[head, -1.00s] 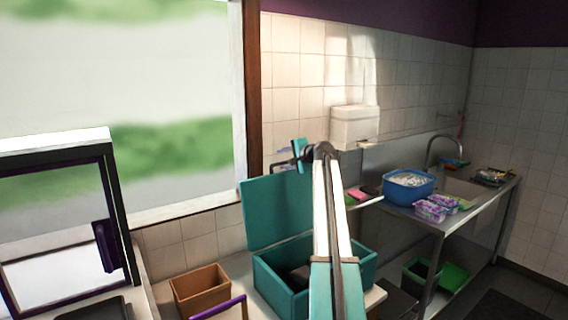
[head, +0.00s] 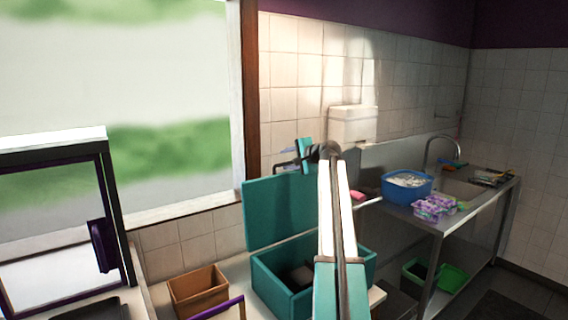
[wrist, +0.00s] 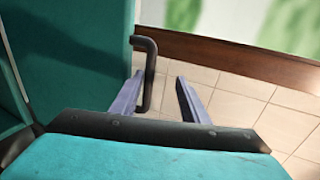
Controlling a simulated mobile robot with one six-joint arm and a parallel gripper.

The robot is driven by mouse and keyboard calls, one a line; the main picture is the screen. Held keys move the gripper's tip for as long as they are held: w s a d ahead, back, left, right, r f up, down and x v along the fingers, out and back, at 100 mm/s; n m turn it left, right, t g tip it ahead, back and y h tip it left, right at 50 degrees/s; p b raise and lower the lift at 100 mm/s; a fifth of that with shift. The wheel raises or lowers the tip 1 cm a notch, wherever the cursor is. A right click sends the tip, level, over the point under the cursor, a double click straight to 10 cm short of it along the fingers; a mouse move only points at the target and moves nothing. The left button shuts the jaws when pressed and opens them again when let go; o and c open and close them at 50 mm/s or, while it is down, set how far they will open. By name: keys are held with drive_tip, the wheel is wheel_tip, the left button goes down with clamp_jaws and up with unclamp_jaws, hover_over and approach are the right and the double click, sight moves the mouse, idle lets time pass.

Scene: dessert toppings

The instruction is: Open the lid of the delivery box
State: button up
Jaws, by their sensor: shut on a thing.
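The teal delivery box (head: 270,283) stands on the counter, with dark contents inside. Its lid (head: 272,212) stands raised, nearly upright, at the back of the box, leaving the top open. My gripper (head: 288,152) is at the lid's upper right edge. In the wrist view, the lid (wrist: 75,50) fills the upper left and its dark bar handle (wrist: 149,70) lies between the two grey-blue fingers of my gripper (wrist: 158,78), close against the left one. My gripper is shut on this handle. My arm hides part of the box's right side.
A brown open box (head: 198,290) stands left of the delivery box. A window (head: 115,100) is behind. On the right, a steel sink counter (head: 460,205) holds a blue tub (head: 407,190) and purple packages (head: 433,208). Free air lies above the open box.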

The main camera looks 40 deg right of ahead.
drive_tip(key=b+v, duration=0.2)
drive_tip(key=v, duration=0.8)
drive_tip(key=shift+r, duration=0.3)
